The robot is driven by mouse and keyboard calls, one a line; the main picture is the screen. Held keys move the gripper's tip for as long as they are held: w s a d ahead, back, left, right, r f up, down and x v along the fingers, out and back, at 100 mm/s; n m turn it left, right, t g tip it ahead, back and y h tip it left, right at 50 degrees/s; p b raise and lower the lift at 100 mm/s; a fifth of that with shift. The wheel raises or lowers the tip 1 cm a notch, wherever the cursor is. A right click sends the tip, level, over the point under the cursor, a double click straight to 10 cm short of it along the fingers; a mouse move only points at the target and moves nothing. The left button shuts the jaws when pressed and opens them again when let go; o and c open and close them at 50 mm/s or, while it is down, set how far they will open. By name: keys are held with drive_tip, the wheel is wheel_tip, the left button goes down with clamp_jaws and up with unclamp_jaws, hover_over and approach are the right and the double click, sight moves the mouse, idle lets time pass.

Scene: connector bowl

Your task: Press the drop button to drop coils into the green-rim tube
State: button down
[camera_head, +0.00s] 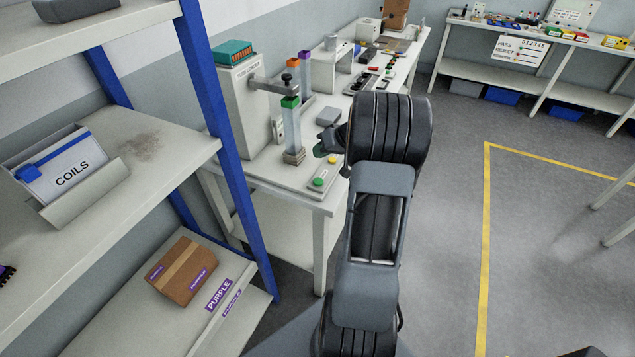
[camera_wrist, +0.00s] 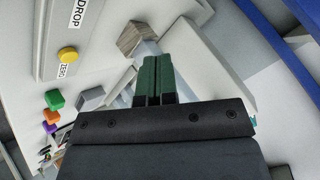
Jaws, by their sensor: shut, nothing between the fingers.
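The clear green-rim tube (camera_head: 292,132) stands upright on the bench, left of my gripper in the head view. Its green rim (camera_head: 290,102) is below a grey dispenser arm. A brownish base (camera_head: 293,157) is at its foot; I cannot tell what is inside the tube. The button panel (camera_head: 313,190) lies in front, with a green button (camera_head: 319,182) and a yellow button (camera_head: 332,160). In the wrist view, the DROP label (camera_wrist: 80,12) is at the top edge, above the yellow ZERO button (camera_wrist: 68,54); the green button is out of frame. My gripper (camera_wrist: 155,62) is shut and empty, beside the tube's foot.
A white dispenser box (camera_head: 243,100) with a teal tray (camera_head: 233,52) stands behind the tube. Orange- and purple-rim tubes are farther back. A grey block (camera_head: 315,121) lies near my gripper. A shelf with a COILS bin (camera_head: 68,175) is at left. Open floor is at right.

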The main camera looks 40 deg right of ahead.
drive_tip(key=b, duration=0.3)
hover_over(320, 180)
wheel_tip(320, 180, down, 7)
drive_tip(key=shift+r, duration=0.15)
drive_tip(key=shift+f+b, duration=0.75)
drive_tip(key=shift+w+f+b, duration=0.1)
drive_tip(key=shift+f+b, duration=0.85)
drive_tip(key=shift+b, duration=0.65)
idle(2.1)
drive_tip(key=shift+r, duration=0.95)
drive_tip(key=shift+r, duration=0.1)
drive_tip(key=shift+r+p, duration=1.2)
drive_tip(key=shift+r, duration=1.2)
